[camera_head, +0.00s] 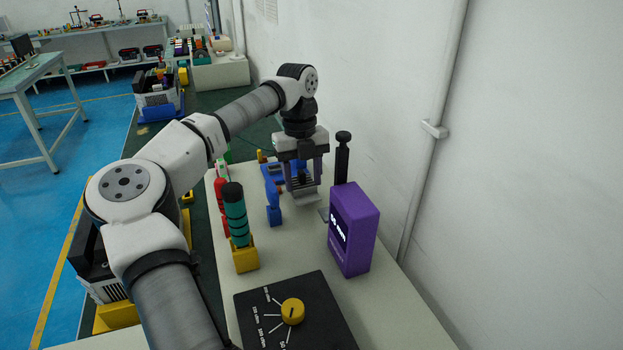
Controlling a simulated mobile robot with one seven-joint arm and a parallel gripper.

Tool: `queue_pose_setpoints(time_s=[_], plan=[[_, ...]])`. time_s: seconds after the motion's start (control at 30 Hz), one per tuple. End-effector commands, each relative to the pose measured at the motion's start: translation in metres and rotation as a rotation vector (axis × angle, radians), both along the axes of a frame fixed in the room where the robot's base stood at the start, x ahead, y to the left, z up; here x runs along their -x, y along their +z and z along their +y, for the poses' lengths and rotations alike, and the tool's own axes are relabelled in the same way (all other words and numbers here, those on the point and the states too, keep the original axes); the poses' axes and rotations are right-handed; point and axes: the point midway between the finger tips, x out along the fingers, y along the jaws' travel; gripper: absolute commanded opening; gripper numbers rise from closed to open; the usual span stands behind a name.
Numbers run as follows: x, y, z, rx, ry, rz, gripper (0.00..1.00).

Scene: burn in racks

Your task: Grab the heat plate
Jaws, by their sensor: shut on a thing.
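My gripper (302,172) points down over the far part of the cream bench, its two fingers on either side of a small grey ridged metal piece. This piece, which looks like the heat plate (303,187), is held between the fingers. It is partly hidden by the fingers, and I cannot tell clearly whether its lower edge touches what is below. A blue clamp-like part (272,190) stands just left of it.
A green-and-black cylinder in a yellow base (238,222) and a red tool (221,195) are left. A black dial panel (320,312) lies in front. A wall bounds the right.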

Motion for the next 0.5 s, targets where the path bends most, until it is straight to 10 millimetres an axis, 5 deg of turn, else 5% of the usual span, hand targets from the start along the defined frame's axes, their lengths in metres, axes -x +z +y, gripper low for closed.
queue_pose_setpoints(time_s=[0.03,0.5], plan=[[0.000,0.016,0.000,-0.001,0.001,0.000,0.20],[0.000,0.090,0.000,0.000,0.001,-0.001,0.20]])
